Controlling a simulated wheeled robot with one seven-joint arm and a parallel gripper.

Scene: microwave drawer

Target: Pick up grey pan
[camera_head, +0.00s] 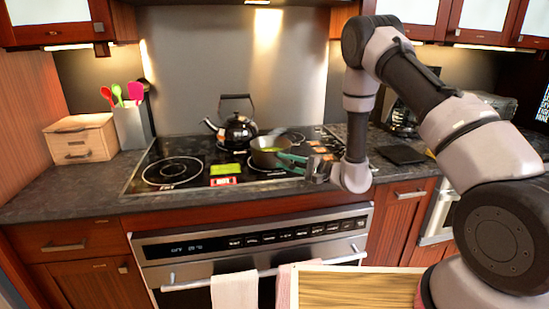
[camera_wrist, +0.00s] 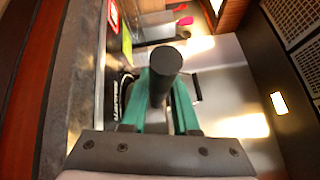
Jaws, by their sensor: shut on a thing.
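The grey pan (camera_head: 266,155) is over the right-middle part of the black stovetop, beside the kettle. The pan's body is mostly hidden there.
A black kettle (camera_head: 238,131) stands just behind the pan to the left. Green and red packets (camera_head: 223,181) lie on the stovetop (camera_head: 145,186) to the left. A wooden box (camera_head: 80,140) and a utensil holder (camera_head: 132,126) stand at far left. Open room lies above the stove.

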